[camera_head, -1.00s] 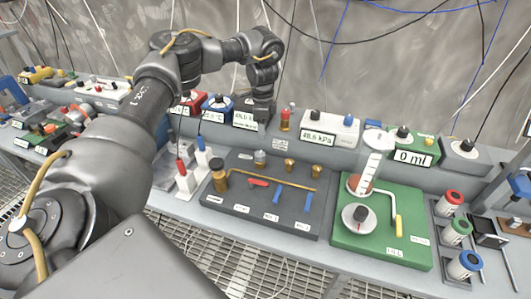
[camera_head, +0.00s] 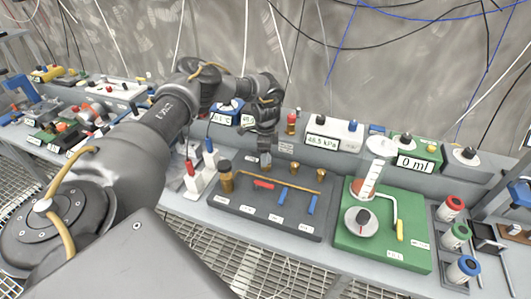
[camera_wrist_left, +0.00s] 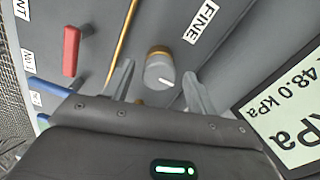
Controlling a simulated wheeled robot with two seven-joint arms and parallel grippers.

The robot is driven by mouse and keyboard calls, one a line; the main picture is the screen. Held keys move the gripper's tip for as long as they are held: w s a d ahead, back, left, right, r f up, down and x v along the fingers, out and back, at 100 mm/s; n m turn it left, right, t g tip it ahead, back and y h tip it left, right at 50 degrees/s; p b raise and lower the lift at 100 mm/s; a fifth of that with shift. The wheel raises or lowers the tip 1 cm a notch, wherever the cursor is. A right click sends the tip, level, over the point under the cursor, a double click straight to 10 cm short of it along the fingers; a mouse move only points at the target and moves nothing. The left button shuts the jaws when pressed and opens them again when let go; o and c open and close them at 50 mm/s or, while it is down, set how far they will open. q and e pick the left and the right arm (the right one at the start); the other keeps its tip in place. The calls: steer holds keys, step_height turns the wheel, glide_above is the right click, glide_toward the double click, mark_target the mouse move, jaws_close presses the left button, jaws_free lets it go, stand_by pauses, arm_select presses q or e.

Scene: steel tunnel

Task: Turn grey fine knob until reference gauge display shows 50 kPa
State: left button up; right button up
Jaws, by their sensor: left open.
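The grey fine knob (camera_wrist_left: 158,72) shows in the left wrist view, with a brassy collar, a white pointer mark and a FINE label beside it. My left gripper (camera_wrist_left: 160,80) is open, with one finger on each side of the knob; I cannot tell whether they touch it. In the head view my left gripper (camera_head: 265,163) points down at the dark board (camera_head: 240,208) and hides the knob. A white box's display (camera_head: 322,142) appears to read 48.5 kPa. A tilted, cropped kPa display (camera_wrist_left: 290,120) includes smaller text that looks like 48.0 kPa. My right gripper is not visible.
A red lever (camera_wrist_left: 71,50) and brass pipe (camera_wrist_left: 122,40) lie near the knob. Brass knobs (camera_head: 295,168) and blue levers (camera_head: 312,204) share the board. A green board (camera_head: 380,255) with a syringe stands to the right. A red-and-blue terminal stand (camera_head: 198,180) is left.

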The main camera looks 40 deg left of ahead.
arm_select(q)
steer(key=shift+c, duration=0.8)
steer(key=c, duration=0.8)
steer(key=shift+c, duration=0.2)
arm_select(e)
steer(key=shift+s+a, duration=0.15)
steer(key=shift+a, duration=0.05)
arm_select(q)
steer(key=shift+m, duration=0.4)
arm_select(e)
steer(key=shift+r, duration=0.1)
arm_select(q)
steer(key=m, duration=0.3)
steer(key=shift+p, duration=0.3)
steer(key=m, duration=0.5)
steer(key=shift+w+m, duration=0.1)
steer(key=shift+m, duration=0.2)
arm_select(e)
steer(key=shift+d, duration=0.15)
arm_select(q)
steer(key=shift+m, duration=0.3)
